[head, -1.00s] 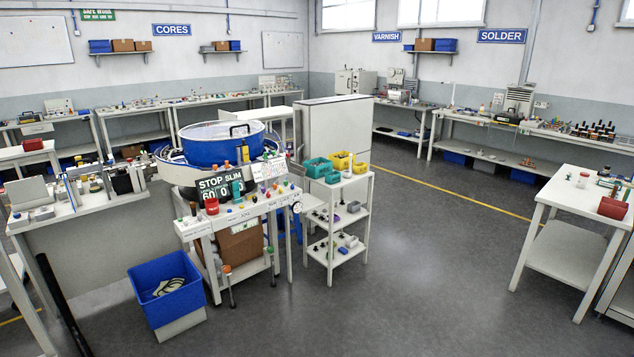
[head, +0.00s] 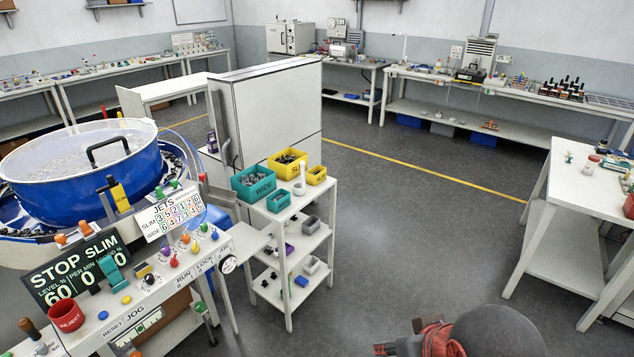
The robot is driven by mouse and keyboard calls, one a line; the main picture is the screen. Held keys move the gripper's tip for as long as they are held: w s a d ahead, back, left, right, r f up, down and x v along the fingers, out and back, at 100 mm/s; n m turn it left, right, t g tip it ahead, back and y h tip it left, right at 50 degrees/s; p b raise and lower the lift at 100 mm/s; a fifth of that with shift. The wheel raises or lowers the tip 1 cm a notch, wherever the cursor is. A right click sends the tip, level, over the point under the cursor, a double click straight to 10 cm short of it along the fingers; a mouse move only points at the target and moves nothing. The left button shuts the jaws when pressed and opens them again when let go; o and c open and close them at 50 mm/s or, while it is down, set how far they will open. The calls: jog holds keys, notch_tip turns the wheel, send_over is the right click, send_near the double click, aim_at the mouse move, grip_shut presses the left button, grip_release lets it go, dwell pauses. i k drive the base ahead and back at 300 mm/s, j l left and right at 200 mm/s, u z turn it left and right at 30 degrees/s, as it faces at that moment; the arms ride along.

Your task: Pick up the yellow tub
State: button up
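Two yellow tubs stand on the top shelf of a white rack (head: 303,211) in the head view. The larger yellow tub (head: 274,169) is at the back and holds small dark parts. The smaller yellow tub (head: 317,178) is to its right, near the shelf's right edge. Part of my arm, dark grey with red, shows at the bottom edge, in front and to the right of the rack. The fingers of my gripper cannot be made out, and nothing of mine touches either tub.
A large teal tub (head: 248,194) and a small teal tub (head: 278,200) share the top shelf, with a white cylinder (head: 299,188) beside them. A blue bowl machine (head: 85,190) and its control panel stand left. A white cabinet (head: 265,115) is behind. Floor to the right is open.

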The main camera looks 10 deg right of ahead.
aim_at(316, 176)
jog(key=i, duration=2.7)
